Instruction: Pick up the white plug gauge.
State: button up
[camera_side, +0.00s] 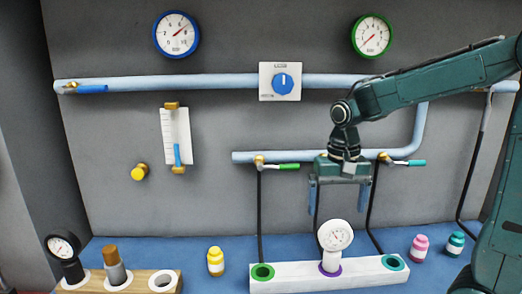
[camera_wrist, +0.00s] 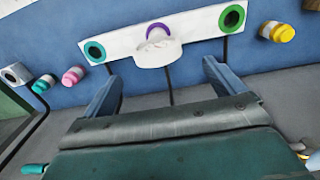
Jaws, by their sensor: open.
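The white plug gauge (camera_side: 335,236) has a round dial and stands upright in the purple-ringed socket (camera_side: 329,269), the middle one of a white block (camera_side: 292,277). In the wrist view the gauge (camera_wrist: 158,53) shows from above, its dial partly covering the purple ring (camera_wrist: 158,28). My gripper (camera_side: 339,207) is open and empty, pointing down above the gauge, with a small gap between fingertips and dial. In the wrist view my gripper (camera_wrist: 163,74) has its two blue fingers spread, with the gauge ahead between their lines.
A black gauge (camera_side: 62,250) and a brown-topped plug (camera_side: 113,265) stand in a wooden block (camera_side: 140,280) at left. Yellow (camera_side: 215,261), pink (camera_side: 419,247) and teal (camera_side: 455,243) bottles stand on the blue bench. Black hoses (camera_side: 374,205) hang near my gripper.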

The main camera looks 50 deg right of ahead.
aim_at(337, 221)
jog(key=shift+f, duration=1.5)
jog(key=shift+f, duration=0.1)
jog(key=shift+s+f, duration=0.15)
jog(key=shift+f, duration=1.1)
jog(key=shift+s+f, duration=0.1)
jog(key=shift+f, duration=1.15)
jog(key=shift+c, duration=0.4)
jog(key=c, duration=1.6)
jog(key=shift+r, duration=0.2)
notch_tip(337, 221, up, 20)
jog(key=shift+f, duration=0.15)
